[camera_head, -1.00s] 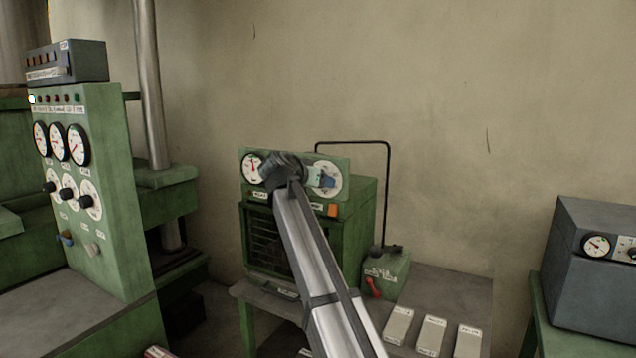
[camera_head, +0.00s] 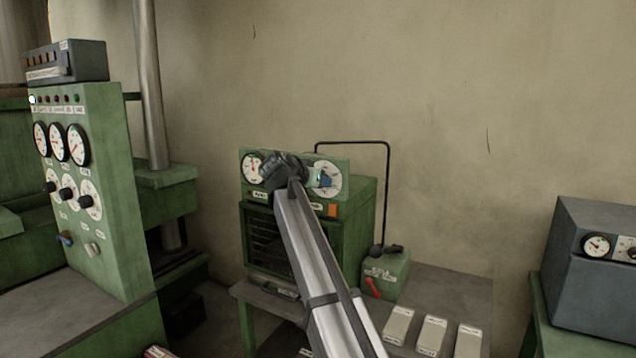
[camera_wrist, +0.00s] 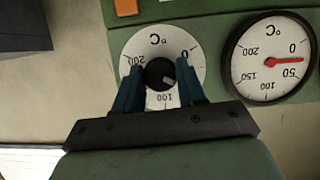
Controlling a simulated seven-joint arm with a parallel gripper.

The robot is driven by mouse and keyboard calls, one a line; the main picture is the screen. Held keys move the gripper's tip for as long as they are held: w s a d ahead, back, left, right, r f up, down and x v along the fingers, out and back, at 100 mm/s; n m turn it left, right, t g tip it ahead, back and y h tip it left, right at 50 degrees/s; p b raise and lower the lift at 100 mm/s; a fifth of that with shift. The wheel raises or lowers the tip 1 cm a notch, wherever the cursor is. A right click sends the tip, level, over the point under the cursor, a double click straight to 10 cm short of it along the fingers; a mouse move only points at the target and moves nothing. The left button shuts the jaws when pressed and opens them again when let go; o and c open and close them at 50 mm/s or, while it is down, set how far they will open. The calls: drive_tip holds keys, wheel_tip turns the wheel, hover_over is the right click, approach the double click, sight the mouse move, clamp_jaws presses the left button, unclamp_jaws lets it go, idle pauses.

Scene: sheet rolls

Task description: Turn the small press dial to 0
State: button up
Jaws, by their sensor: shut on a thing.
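The white dial (camera_head: 332,168) sits on the upper front panel of the small green machine (camera_head: 362,205). It also shows upside down in the wrist view (camera_wrist: 197,52), marked °C with 0, 100 and 200 readable. My gripper (camera_head: 324,180) is at the dial's face. In the wrist view its blue fingers (camera_wrist: 160,73) stand on both sides of the dark round knob (camera_wrist: 157,68), shut on it. A pale mark on the knob points to the lower right in that view, between the 100 and the right finger. That finger hides part of the scale.
A gauge (camera_head: 253,168) beside the dial has a red needle between 0 and 50. A larger green panel (camera_head: 110,200) with gauges and knobs stands left. A grey box (camera_head: 590,245) stands right.

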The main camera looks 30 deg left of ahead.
drive_tip(key=shift+a+h, duration=0.1)
drive_tip(key=shift+h, duration=0.2)
drive_tip(key=n+h, duration=0.2)
drive_tip(key=n, duration=0.2)
drive_tip(key=n+t+h, duration=0.1)
drive_tip(key=n+h, duration=0.1)
drive_tip(key=n, duration=0.2)
drive_tip(key=shift+a+f+h, duration=0.15)
drive_tip(key=shift+h, duration=0.15)
drive_tip(key=shift+n, duration=0.3)
idle(0.5)
drive_tip(key=o, duration=1.1)
drive_tip(key=shift+c, duration=0.2)
drive_tip(key=shift+s, duration=0.15)
drive_tip(key=v, duration=1.3)
drive_tip(key=shift+s+f, duration=0.15)
drive_tip(key=shift+s, duration=0.15)
drive_tip(key=shift+a+t, duration=0.25)
drive_tip(key=shift+t, duration=0.05)
